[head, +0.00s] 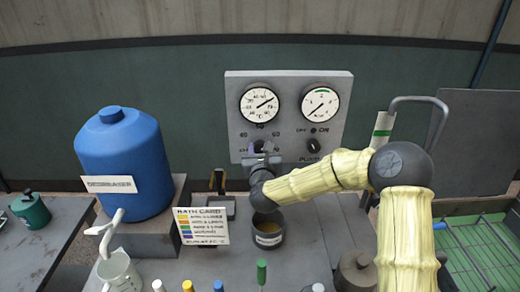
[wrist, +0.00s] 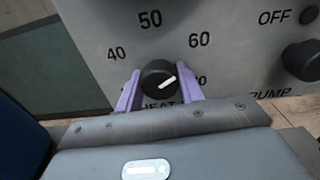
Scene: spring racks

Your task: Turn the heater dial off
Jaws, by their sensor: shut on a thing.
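The heater dial (wrist: 158,76) is a round black knob with a white pointer mark on the grey panel (wrist: 90,30). The mark slants toward the right, roughly between the 60 and the partly hidden 70. My gripper (wrist: 160,91) has its two purple fingers on either side of the dial and is shut on it. In the head view my gripper (head: 261,151) is at the panel's lower left, under the left gauge (head: 259,103), and hides most of the dial. The lettering below the dial is partly covered.
The pump knob (head: 313,145) is right of the heater dial. A blue degreaser drum (head: 118,160) stands at left. A bath card (head: 202,226), a dark pot (head: 268,230) and a lidded pot (head: 356,270) stand in front. A green rack (head: 480,250) is at right.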

